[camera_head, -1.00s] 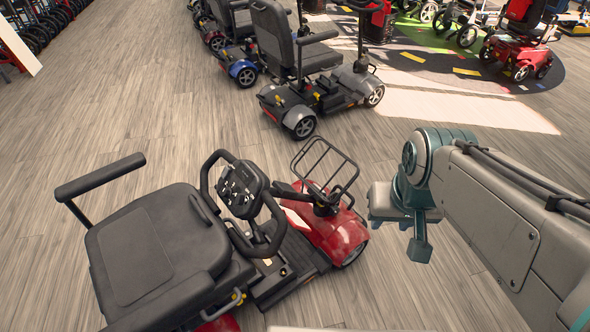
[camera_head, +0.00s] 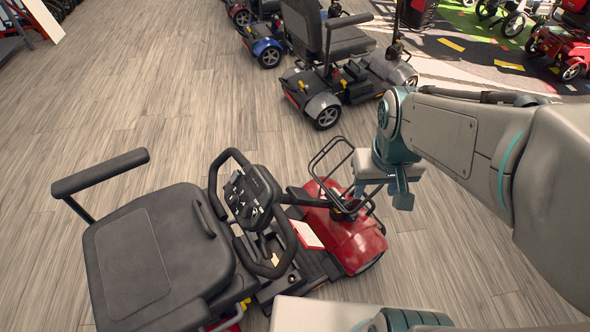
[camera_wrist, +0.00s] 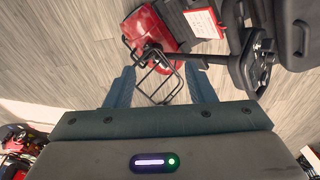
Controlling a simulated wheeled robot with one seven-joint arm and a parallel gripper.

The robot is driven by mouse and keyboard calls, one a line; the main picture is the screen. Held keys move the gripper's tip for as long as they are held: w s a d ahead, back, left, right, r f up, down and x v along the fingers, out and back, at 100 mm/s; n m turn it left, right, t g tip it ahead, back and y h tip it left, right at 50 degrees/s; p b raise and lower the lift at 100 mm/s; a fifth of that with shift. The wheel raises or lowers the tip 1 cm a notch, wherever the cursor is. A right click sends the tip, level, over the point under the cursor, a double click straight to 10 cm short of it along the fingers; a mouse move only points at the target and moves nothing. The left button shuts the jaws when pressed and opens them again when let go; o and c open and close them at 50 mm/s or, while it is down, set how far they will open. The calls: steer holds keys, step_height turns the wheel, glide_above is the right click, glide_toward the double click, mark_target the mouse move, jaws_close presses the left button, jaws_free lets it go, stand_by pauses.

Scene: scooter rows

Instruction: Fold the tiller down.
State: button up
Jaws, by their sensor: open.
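A red mobility scooter with a black seat (camera_head: 150,255) stands in front of me. Its tiller (camera_head: 252,205) is upright, with a dark control panel and loop handlebars. A black wire basket (camera_head: 338,180) is at the front of the tiller, above the red front cover (camera_head: 355,240). My gripper (camera_head: 385,193) is beside the basket on its right and partly overlaps it in the head view. In the wrist view my open gripper (camera_wrist: 162,88) has its two fingers on either side of the basket (camera_wrist: 155,75), with the tiller (camera_wrist: 245,65) to the right. I cannot tell whether the fingers touch the basket.
A grey scooter (camera_head: 345,75) stands behind, with a blue one (camera_head: 268,50) farther back. A red scooter (camera_head: 565,45) is at the upper right by a patterned mat. Bare wood floor (camera_head: 110,110) lies free on the left.

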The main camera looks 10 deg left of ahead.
steer(key=w+a+f+n+g+b, duration=0.1)
steer(key=w+a+f+n+g, duration=0.2)
steer(key=a+f, duration=0.45)
steer(key=n+y+b, duration=0.1)
steer(key=n+y, duration=0.1)
glide_toward(290, 229)
steer(key=b+x, duration=0.2)
steer(key=x, duration=0.8)
